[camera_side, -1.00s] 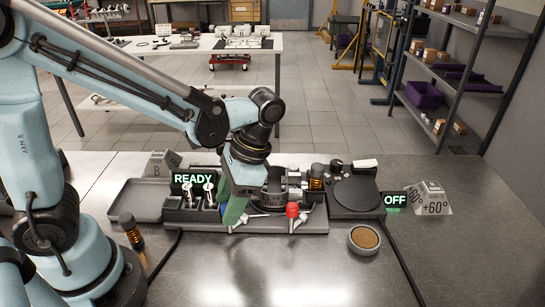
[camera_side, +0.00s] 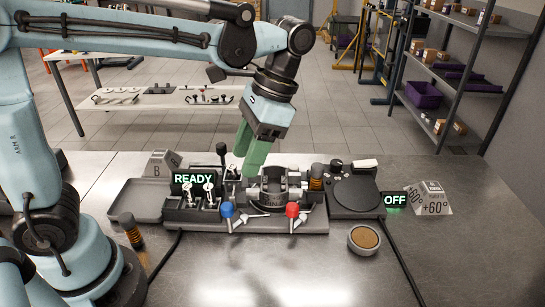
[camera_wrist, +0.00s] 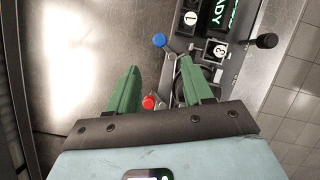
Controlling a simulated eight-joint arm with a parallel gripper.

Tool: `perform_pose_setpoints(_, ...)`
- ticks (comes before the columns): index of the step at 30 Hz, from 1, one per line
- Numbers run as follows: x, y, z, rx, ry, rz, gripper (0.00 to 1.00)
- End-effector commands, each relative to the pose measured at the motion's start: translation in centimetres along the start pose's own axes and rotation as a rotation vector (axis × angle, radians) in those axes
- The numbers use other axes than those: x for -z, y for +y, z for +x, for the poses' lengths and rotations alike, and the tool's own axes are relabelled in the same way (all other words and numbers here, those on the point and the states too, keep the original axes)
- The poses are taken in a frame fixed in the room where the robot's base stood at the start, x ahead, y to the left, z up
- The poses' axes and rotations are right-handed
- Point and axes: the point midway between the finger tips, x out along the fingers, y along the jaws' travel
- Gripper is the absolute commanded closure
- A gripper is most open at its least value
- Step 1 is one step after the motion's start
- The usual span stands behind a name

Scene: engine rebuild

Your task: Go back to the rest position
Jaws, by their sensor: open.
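My gripper (camera_side: 248,160) has green fingers and hangs tilted above the back of the fixture tray, left of the dark ring-shaped block (camera_side: 274,186). In the wrist view my gripper (camera_wrist: 158,82) is open, its fingers spread apart with nothing held between them. A lever with a blue knob (camera_side: 227,209) and a lever with a red knob (camera_side: 292,210) stand at the tray's front. The wrist view also shows the blue knob (camera_wrist: 159,40) beyond the fingertips and the red knob (camera_wrist: 149,102) between the fingers, farther off.
A READY sign (camera_side: 193,178) stands over the numbered switches at left. A black upright lever (camera_side: 221,150) rises close to my gripper's left. A round black device (camera_side: 355,192) with an OFF sign (camera_side: 395,200) is at right. A small round dish (camera_side: 363,240) sits in front. The metal table's front is mostly clear.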

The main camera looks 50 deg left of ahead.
Motion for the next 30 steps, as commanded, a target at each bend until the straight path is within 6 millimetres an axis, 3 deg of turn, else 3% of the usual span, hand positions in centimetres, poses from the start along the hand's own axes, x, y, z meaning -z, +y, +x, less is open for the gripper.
perform_pose_setpoints(6, 0.0, 0.0, -1.0, 0.000, 0.000, 0.000, 0.49)
perform_pose_setpoints(18, -0.2, -0.3, -0.7, -0.001, 0.036, -0.015, 0.49)
perform_pose_setpoints(30, -1.3, -3.8, 2.8, 0.006, 0.542, -0.227, 0.49)
